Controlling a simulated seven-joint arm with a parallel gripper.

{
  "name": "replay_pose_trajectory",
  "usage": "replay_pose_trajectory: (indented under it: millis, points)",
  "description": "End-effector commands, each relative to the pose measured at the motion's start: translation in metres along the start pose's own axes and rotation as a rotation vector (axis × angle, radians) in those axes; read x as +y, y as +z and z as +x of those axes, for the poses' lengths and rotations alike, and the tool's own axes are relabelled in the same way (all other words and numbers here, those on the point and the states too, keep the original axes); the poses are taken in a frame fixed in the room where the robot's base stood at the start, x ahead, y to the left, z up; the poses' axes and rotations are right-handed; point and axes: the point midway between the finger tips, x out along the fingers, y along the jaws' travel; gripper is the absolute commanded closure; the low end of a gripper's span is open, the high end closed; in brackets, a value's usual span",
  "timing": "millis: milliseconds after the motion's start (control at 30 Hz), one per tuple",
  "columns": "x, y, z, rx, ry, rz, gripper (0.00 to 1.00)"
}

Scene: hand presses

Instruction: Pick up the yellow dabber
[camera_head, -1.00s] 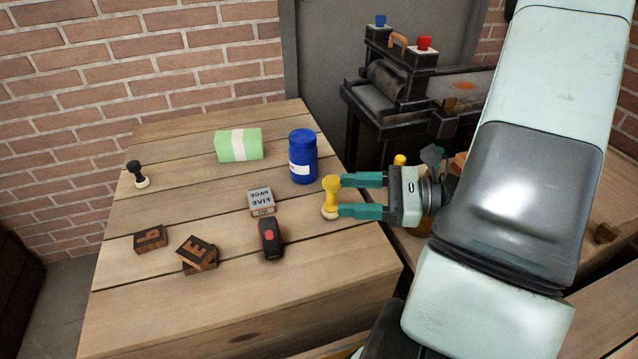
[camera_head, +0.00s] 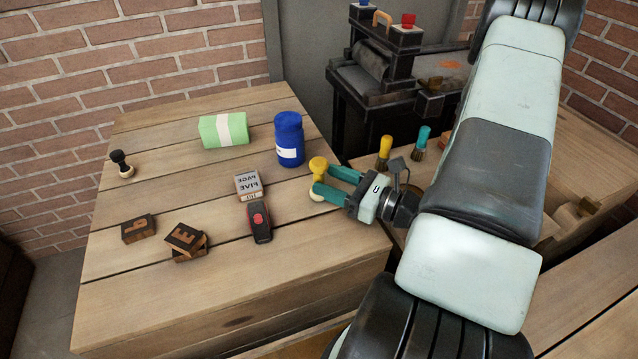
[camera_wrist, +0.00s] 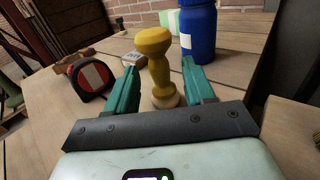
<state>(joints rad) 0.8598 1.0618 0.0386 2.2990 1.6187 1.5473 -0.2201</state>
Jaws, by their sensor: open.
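The yellow dabber (camera_head: 318,166), with a round knob, a narrow neck and a pale base, stands upright near the right edge of the wooden table (camera_head: 300,262). My gripper (camera_head: 324,180) is open, and its teal fingers reach in low from the right. In the wrist view, the dabber (camera_wrist: 155,65) rises between the two fingers of the gripper (camera_wrist: 160,82), with gaps seen on both sides. Its pale base shows on the tabletop.
A blue bottle (camera_head: 289,140) stands close behind the dabber. A stamp block (camera_head: 248,185) and a black-and-red object (camera_head: 259,222) lie to its left. A yellow-handled brush (camera_head: 385,150) and a teal-handled brush (camera_head: 421,140) are beyond my gripper. The table's front is clear.

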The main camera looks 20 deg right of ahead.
Motion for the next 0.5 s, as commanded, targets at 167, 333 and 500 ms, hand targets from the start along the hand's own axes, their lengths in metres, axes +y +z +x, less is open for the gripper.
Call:
replay_pose_trajectory:
  millis: [167, 333, 500]
  points:
    - [0.001, 0.001, 0.026, 0.001, 0.003, -0.001, 0.47]
    - [0.001, 0.001, 0.034, 0.001, 0.000, 0.000, 0.47]
    - [0.001, 0.001, 0.033, 0.000, 0.000, 0.000, 0.50]
